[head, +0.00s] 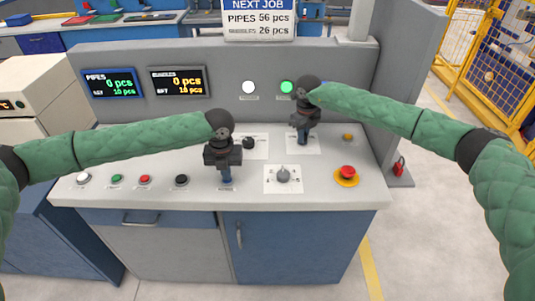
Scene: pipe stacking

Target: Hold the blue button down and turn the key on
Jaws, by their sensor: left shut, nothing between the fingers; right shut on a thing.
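My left gripper (226,176) is shut and points down at the front row of the console, right of the black button. Its fingertips cover the spot where the blue button would sit, so I cannot make the button out clearly. My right gripper (302,137) is shut on the key at the white switch plate (310,150) at the back of the console top. The key is hidden behind the fingers, and I cannot tell how far it is turned.
The sloped console top (110,160) also carries white, green, red and black buttons, a rotary selector (283,176) and a red emergency stop (347,173). A white lamp (248,87) and a green lamp (287,87) are on the back panel, beside two displays.

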